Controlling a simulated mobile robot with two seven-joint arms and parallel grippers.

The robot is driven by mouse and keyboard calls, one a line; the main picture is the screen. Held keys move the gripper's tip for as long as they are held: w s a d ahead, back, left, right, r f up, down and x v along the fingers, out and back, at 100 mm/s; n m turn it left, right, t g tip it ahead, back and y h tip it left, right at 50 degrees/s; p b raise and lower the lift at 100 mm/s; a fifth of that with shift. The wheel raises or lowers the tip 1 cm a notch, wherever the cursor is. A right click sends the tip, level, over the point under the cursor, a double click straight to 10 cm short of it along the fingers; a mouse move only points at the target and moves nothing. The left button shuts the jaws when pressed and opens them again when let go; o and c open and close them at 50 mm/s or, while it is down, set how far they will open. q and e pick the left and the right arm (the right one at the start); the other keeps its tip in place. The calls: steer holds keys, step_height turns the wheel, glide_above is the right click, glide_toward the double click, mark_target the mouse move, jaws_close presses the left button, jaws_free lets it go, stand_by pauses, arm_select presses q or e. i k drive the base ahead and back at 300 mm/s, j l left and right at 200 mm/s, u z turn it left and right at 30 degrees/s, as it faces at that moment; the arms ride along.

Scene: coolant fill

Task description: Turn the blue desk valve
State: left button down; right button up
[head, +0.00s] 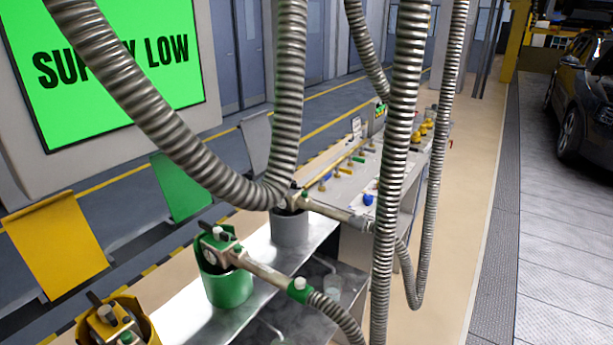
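A long desk or bench (346,190) stands in the middle distance, partly behind hanging hoses. A row of small parts with coloured tops runs along it. A small blue part (322,185) is in that row, at its near end. A larger round blue knob (368,199) sits near the desk's right edge. Both are small in the picture, and I cannot tell for certain which is the blue desk valve, or how it is turned. Neither of my grippers is in view, so nothing of mine shows at the desk.
Ribbed metal hoses (401,130) hang across the view in front of the desk. Nozzles stand in a green holder (230,288), a grey holder (290,230) and a yellow holder (146,325). A green screen (105,90) reads "SUPPLY LOW", partly covered. Clear floor (470,210) lies right of the desk.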

mark_target(322, 180)
steer(key=l+u, duration=0.15)
steer(key=u, duration=0.3)
steer(key=i+l+u, duration=0.1)
steer(key=u, duration=0.3)
steer(key=l+u, duration=0.3)
steer(key=u, duration=0.15)
steer(key=l+u, duration=0.3)
steer(key=l, duration=0.25)
steer(key=k+l+u, duration=0.1)
steer(key=l+u, duration=0.2)
steer(key=l, duration=0.2)
steer(key=k+l+u, duration=0.1)
steer(key=l, duration=0.25)
steer(key=k+l+u, duration=0.1)
steer(key=l, duration=0.25)
steer(key=k+l+u, duration=0.1)
steer(key=l, duration=0.25)
steer(key=k+l, duration=0.15)
steer(key=l, duration=0.2)
steer(key=k+l, duration=0.15)
steer(key=l, duration=0.2)
steer(key=k+l+u, duration=0.1)
steer(key=l, duration=0.25)
